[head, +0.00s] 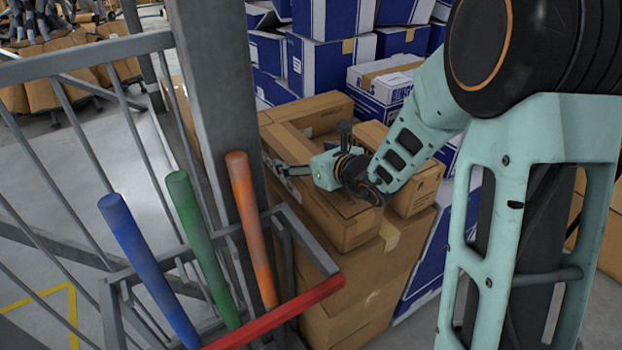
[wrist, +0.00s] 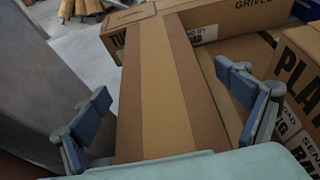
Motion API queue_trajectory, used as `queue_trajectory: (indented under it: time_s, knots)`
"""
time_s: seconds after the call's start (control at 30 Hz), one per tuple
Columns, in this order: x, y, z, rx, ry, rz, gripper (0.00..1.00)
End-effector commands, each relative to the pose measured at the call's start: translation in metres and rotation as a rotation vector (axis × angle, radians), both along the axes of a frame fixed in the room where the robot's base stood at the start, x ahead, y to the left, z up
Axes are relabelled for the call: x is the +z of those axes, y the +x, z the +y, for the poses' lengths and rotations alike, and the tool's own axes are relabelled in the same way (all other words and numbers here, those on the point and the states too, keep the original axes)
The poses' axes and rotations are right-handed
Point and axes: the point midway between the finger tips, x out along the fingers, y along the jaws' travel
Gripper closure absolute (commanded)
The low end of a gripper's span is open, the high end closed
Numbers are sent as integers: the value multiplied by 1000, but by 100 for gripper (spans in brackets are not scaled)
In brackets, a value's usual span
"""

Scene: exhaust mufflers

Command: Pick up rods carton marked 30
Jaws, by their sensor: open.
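No "30" or "rods" marking is readable in either view. A long brown carton with a lighter tape strip (wrist: 160,95) lies under my gripper (wrist: 168,108) in the wrist view, running away between the two spread fingers. In the head view, the end of this carton (head: 345,234) shows below my gripper (head: 283,171), on top of a stack of brown cartons. My gripper is open and empty, with one finger on each side of the carton. I cannot tell whether the fingers touch it. My arm hides part of the carton's top in the head view.
A printed carton (wrist: 300,75) lies close on the right, and another (wrist: 235,18) lies across the far end. A grey post (head: 215,90) stands close on the left. A rack holds blue (head: 145,265), green (head: 203,255) and orange (head: 250,225) tubes. Blue-and-white boxes (head: 325,65) are stacked behind.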

Motion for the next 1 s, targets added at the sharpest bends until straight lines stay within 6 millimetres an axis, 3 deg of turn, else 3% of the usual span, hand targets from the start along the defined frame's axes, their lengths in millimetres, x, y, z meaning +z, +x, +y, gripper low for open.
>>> queue_trajectory:
  time_s: [0.1, 0.8, 1.0]
  knots:
    - [0, 0, 0, 0, 0, 0, 9]
    - [0, -1, 0, 0, -1, 1, 86]
    - [3, 1, 0, 1, 2, -6, 86]
